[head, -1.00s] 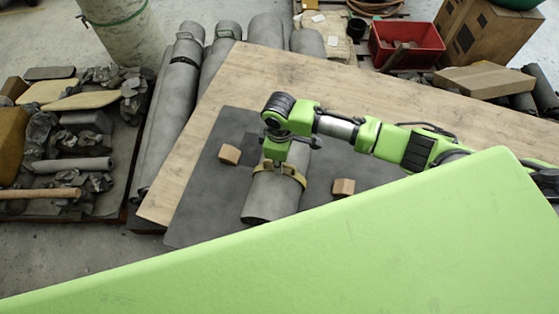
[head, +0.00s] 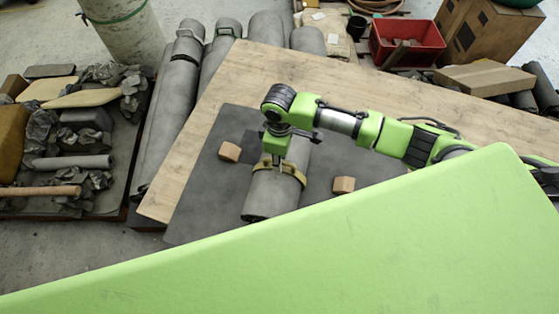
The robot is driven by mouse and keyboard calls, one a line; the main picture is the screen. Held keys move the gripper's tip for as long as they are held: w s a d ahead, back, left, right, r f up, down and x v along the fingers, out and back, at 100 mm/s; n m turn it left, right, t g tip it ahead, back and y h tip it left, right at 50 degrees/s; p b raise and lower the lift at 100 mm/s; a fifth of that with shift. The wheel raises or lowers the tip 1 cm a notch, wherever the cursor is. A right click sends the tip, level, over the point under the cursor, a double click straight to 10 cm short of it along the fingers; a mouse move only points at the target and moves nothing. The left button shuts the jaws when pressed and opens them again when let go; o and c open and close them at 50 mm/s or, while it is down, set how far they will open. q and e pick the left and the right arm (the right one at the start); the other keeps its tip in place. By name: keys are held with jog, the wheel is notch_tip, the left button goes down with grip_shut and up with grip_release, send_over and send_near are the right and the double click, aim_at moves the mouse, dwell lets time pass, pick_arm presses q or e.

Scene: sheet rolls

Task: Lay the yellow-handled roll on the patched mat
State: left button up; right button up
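The grey roll with the yellow handle (head: 272,200) lies over the dark grey mat (head: 195,205), between two small wooden blocks. Its yellow handle (head: 293,170) spans its upper side. My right gripper (head: 277,160) points down at the handle from above. Its fingers are small and partly merge with the handle, so I cannot tell whether they are open or shut on it. Part of the roll's far end is hidden behind my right arm. My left gripper is not in view.
Wooden blocks lie left (head: 229,152) and right (head: 343,185) of the roll. The wooden board (head: 240,85) has bare room at the back. A red crate (head: 405,42) is behind. A large green surface hides the foreground.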

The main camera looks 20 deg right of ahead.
notch_tip(320, 180, up, 10)
jog(key=shift+r+b, duration=0.25)
jog(key=shift+b, duration=0.2)
dwell(0.4)
